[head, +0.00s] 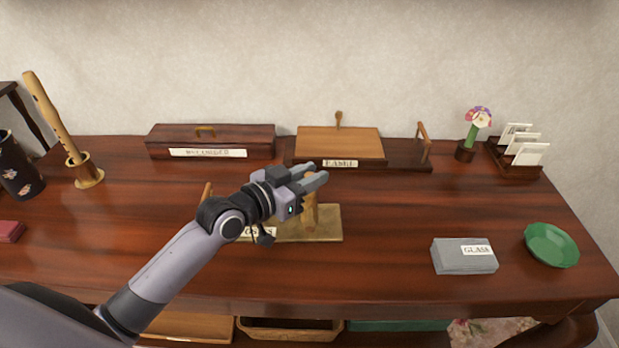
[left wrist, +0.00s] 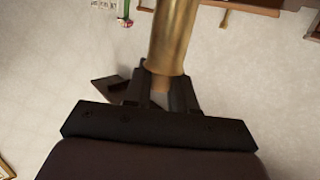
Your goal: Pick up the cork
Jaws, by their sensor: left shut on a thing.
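My left gripper (head: 313,178) is above the middle of the table, over a tan board (head: 328,225) with a partly hidden label. Its fingers also show in the left wrist view (left wrist: 165,90), shut on a smooth golden-brown cylinder (left wrist: 174,35). The cylinder runs from between the fingers to the top edge of that view. In the head view a tan upright piece (head: 311,214) shows just below the fingers. It looks like the same cylinder. I cannot tell for sure whether it is the cork, or whether it touches the board. My right gripper is not in view.
Behind stand a dark lidded box (head: 210,135) and a wooden stand with a tan panel (head: 340,141). A flower pot (head: 465,152) and card rack (head: 518,168) are back right. A grey block (head: 460,263) and green bowl (head: 552,245) are right; a recorder (head: 52,115) is left.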

